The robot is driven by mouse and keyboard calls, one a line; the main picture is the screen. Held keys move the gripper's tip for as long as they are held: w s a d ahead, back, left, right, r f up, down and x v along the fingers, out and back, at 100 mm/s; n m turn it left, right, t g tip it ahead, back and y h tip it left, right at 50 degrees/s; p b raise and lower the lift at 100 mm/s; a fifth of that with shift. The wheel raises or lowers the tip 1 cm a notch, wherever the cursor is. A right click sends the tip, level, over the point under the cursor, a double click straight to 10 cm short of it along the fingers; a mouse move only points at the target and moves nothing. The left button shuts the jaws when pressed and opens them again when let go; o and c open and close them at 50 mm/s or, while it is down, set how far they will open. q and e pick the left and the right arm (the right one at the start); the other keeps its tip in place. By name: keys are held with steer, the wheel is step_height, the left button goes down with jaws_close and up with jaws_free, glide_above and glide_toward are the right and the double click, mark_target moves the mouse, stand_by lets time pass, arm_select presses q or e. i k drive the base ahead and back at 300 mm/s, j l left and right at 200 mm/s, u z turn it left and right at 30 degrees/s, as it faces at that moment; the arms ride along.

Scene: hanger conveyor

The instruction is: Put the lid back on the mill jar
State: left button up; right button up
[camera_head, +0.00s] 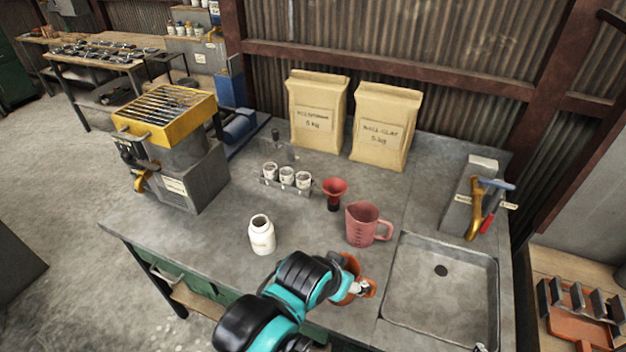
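A white jar (262,235) stands upright and open-topped on the grey workbench, left of the red jug. My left arm comes in from the lower left and reaches past the jar's front to the right. Its gripper (358,288) is low at the bench's front, beside orange-brown rounded pieces (368,287) that it partly hides. I cannot tell whether the gripper is open or shut, or whether it touches them. I cannot clearly make out a lid for the jar; the arm covers part of the bench front. My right gripper is not clearly in view.
A red jug (362,224) and a red funnel (335,190) stand behind the gripper. A sink (440,285) lies right. A rack of small jars (287,178), paper sacks (318,112) and a yellow-topped machine (165,115) stand behind. The bench left of the jar is clear.

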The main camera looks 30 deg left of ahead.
mark_target(261, 230)
steer(key=j+u, duration=0.1)
steer(key=u, duration=0.35)
steer(key=k+j+u, duration=0.1)
steer(key=u, duration=0.35)
steer(key=j+u, duration=0.2)
steer(key=u, duration=0.25)
